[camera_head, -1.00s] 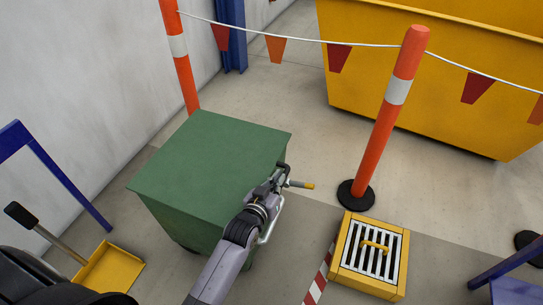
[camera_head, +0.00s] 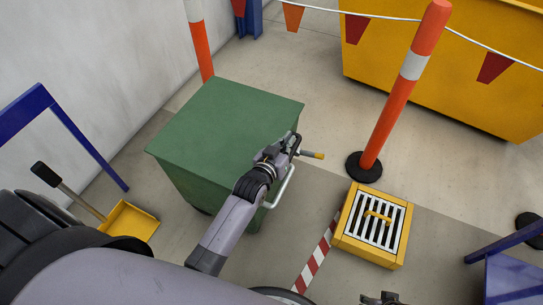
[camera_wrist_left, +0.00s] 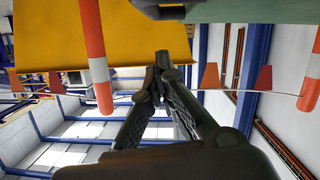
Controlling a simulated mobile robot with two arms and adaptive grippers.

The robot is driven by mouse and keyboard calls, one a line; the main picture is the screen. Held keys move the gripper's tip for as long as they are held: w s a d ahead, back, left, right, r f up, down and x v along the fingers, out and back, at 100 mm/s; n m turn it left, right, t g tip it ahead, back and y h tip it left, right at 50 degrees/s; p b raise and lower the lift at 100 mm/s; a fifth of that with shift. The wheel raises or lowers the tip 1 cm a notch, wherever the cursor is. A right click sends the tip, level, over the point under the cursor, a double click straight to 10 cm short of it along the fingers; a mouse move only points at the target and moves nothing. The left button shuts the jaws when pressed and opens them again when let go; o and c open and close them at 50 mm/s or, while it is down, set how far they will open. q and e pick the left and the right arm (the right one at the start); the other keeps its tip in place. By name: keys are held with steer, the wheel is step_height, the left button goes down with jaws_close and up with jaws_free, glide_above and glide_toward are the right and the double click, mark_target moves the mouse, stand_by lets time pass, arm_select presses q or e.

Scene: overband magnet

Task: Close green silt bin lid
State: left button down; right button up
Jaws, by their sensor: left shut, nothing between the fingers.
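The green silt bin (camera_head: 190,184) stands left of centre in the head view. Its green lid (camera_head: 228,122) lies flat across the top, with no gap that I can see. My left gripper (camera_head: 294,144) is at the bin's right side, just beyond the lid's right edge. Its fingers look shut and empty; whether they touch the bin is unclear. In the left wrist view its fingertips (camera_wrist_left: 163,60) are together, and a green surface (camera_wrist_left: 224,16) shows at the top right. A dark part, likely my right gripper (camera_head: 380,298), shows at the bottom edge, mostly cut off.
A yellow-tipped rod (camera_head: 318,155) sticks out beside my left gripper. A yellow-framed grate (camera_head: 374,226) lies to the right. An orange post (camera_head: 403,90) with bunting stands behind it, before a yellow skip (camera_head: 450,85). A yellow dustpan (camera_head: 130,220) lies at left.

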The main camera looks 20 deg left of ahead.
arm_select(q)
steer(key=p+v, duration=0.2)
steer(key=v, duration=0.8)
steer(key=shift+r, duration=0.4)
arm_select(e)
steer(key=s+f, duration=0.4)
steer(key=f, duration=0.5)
steer(key=shift+d+g, duration=0.2)
steer(key=shift+g, duration=0.1)
steer(key=shift+r, duration=0.1)
